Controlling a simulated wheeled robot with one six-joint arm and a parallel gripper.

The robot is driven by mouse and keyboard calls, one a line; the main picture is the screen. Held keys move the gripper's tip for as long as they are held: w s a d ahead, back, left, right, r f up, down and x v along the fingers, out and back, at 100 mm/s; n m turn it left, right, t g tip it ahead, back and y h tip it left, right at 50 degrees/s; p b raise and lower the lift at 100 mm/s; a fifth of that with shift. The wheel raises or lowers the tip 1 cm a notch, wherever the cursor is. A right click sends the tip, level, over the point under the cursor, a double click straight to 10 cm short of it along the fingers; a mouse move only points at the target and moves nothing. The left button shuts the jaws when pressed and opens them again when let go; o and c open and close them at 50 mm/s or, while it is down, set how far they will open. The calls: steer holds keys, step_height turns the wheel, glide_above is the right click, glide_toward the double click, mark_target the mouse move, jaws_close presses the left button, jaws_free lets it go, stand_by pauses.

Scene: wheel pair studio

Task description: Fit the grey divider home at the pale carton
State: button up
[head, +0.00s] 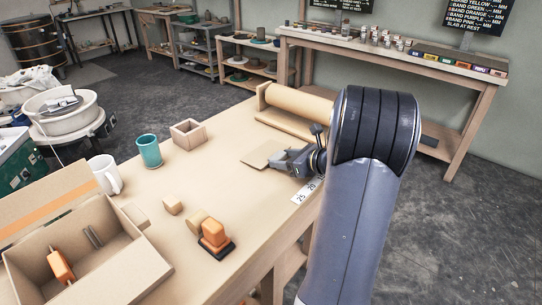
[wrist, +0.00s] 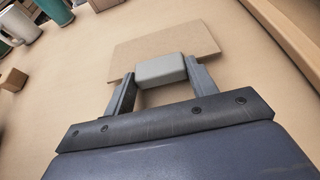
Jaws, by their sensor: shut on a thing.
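My gripper (head: 282,158) is over the bench at the centre of the head view, away from the carton. In the wrist view it is shut on a grey block (wrist: 161,70), which seems to be the grip of the grey divider. A flat tan board (wrist: 165,45) reaches out beyond the block; it also shows in the head view (head: 259,154). I cannot tell whether the board clears the bench. The pale carton (head: 128,268) stands open at the lower left. Inside it are an orange piece (head: 61,266) and a grey strip (head: 93,237).
A white mug (head: 106,175), a teal cup (head: 149,151) and a small wooden box (head: 187,134) stand along the bench's left side. A roll (head: 298,101) lies behind my gripper.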

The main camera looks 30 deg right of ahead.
steer(key=shift+c, duration=1)
step_height(320, 180, up, 10)
steer(key=p, duration=0.2)
stand_by(0.4)
steer(key=o, duration=0.4)
steer(key=c, duration=0.4)
steer(key=shift+s, duration=0.1)
steer(key=shift+c, duration=0.2)
